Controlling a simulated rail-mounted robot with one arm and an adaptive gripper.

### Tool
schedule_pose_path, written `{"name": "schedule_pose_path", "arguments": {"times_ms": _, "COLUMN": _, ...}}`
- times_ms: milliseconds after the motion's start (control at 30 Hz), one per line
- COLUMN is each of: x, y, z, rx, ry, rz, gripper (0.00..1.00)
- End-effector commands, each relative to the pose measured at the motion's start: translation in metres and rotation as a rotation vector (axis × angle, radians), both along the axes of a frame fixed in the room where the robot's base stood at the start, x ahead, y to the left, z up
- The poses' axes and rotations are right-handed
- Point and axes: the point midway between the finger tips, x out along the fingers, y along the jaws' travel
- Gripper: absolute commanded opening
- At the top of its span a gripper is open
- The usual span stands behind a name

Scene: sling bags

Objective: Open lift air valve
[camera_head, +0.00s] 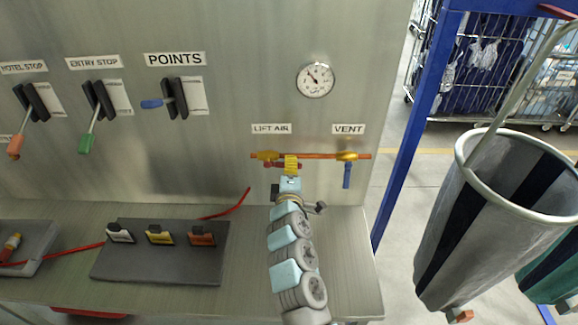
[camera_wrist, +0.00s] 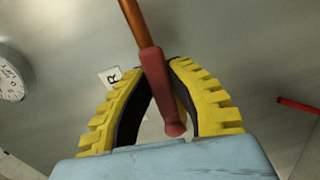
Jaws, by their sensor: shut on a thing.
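The lift air valve (camera_head: 265,155) is a yellow fitting on a copper pipe, under the LIFT AIR label (camera_head: 271,129) on the steel panel. Its red handle (camera_wrist: 157,80) shows in the wrist view between the yellow ribbed fingers of my gripper (camera_wrist: 172,70). The handle appears to lie roughly along the pipe. In the head view my gripper (camera_head: 291,163) reaches up in front of the pipe and hides part of the valve and handle. The fingers are shut on the red handle.
The vent valve (camera_head: 347,156) with its blue handle (camera_head: 347,176) pointing down is just right. A round gauge (camera_head: 315,79) is above. A grey bag (camera_head: 480,215) hangs right, beyond a blue post (camera_head: 410,130).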

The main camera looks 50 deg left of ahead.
Motion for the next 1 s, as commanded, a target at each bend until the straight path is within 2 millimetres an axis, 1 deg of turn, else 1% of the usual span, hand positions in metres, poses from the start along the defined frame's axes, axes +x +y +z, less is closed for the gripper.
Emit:
{"name": "schedule_pose_path", "arguments": {"times_ms": 33, "x": -0.0004, "y": 0.0005, "z": 0.0032, "rx": -0.013, "ry": -0.017, "rz": 0.001, "gripper": 0.0}}
{"name": "schedule_pose_path", "arguments": {"times_ms": 300, "x": -0.0004, "y": 0.0003, "z": 0.0065, "rx": -0.055, "ry": -0.072, "rz": 0.002, "gripper": 0.0}}
{"name": "schedule_pose_path", "arguments": {"times_ms": 767, "x": -0.0007, "y": 0.0004, "z": 0.0071, "rx": -0.06, "ry": -0.082, "rz": 0.002, "gripper": 0.0}}
{"name": "schedule_pose_path", "arguments": {"times_ms": 800, "x": -0.0007, "y": 0.0004, "z": 0.0071, "rx": -0.06, "ry": -0.082, "rz": 0.002, "gripper": 0.26}}
{"name": "schedule_pose_path", "arguments": {"times_ms": 867, "x": -0.0007, "y": 0.0004, "z": 0.007, "rx": -0.06, "ry": -0.081, "rz": 0.002, "gripper": 0.44}}
{"name": "schedule_pose_path", "arguments": {"times_ms": 900, "x": -0.0006, "y": 0.0003, "z": 0.0068, "rx": -0.06, "ry": -0.08, "rz": 0.002, "gripper": 0.48}}
{"name": "schedule_pose_path", "arguments": {"times_ms": 1000, "x": -0.0006, "y": 0.0003, "z": 0.0066, "rx": -0.06, "ry": -0.08, "rz": 0.002, "gripper": 0.48}}
